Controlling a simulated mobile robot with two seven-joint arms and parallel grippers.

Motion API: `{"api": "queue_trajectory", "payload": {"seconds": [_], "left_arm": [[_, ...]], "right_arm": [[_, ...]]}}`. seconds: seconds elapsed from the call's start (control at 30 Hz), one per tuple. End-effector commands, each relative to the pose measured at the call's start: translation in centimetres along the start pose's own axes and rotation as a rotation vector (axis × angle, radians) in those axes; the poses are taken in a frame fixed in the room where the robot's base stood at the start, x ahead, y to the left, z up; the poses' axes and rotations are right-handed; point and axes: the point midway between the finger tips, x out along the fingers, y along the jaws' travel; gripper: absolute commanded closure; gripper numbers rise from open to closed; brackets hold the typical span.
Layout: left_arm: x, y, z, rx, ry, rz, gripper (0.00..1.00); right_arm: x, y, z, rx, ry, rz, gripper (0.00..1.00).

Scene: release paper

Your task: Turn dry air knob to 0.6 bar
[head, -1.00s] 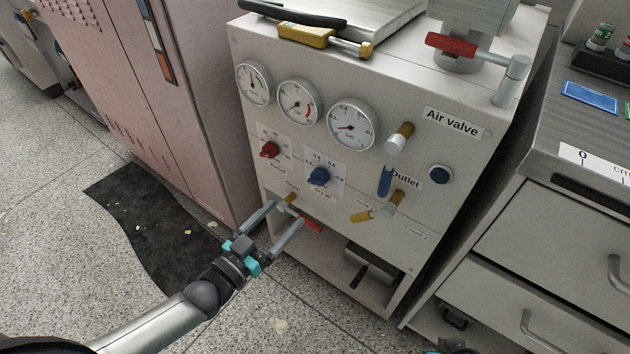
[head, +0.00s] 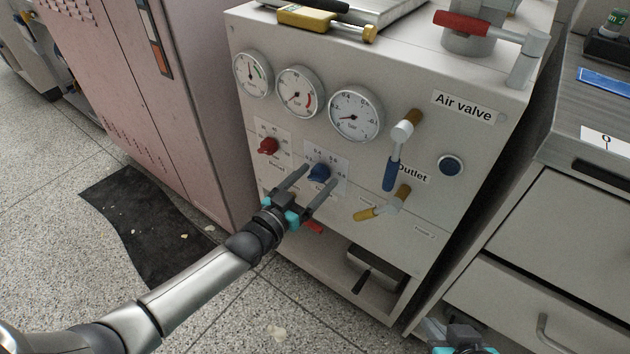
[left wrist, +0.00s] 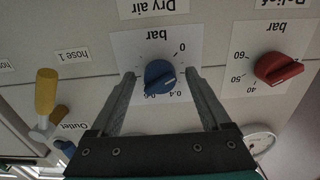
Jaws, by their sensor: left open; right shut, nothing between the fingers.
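The blue dry air knob (head: 319,172) sits on a white scale plate on the front of the grey cabinet (head: 415,150). My left gripper (head: 320,176) is open, its two fingers reaching up either side of the knob. In the left wrist view, upside down, the blue knob (left wrist: 160,76) lies between the fingertips of the left gripper (left wrist: 160,74), with gaps showing. Its ridge slants toward the lower left, near a partly covered mark that looks like 0.6; I cannot tell which end is the pointer. My right gripper (head: 462,345) is shut and partly cut off at the bottom edge.
A red knob (head: 268,146) is left of the blue one. Three round gauges (head: 355,114) sit above. A blue-handled outlet valve (head: 392,172) and a yellow-handled valve (head: 366,214) stick out at right. A red handle (head: 312,227) is below my left gripper.

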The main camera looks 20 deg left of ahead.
Motion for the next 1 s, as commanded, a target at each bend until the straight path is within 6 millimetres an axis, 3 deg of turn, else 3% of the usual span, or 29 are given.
{"api": "queue_trajectory", "payload": {"seconds": [0.47, 1.0], "left_arm": [[0.46, 0.03, -0.04, 0.000, 0.001, 0.000, 0.20], [0.44, 0.03, -0.02, 0.000, 0.000, 0.000, 0.81]], "right_arm": [[0.33, -0.36, -0.34, 0.000, 0.036, -0.010, 1.00], [0.33, -0.36, -0.35, 0.000, 0.036, -0.010, 1.00]]}}
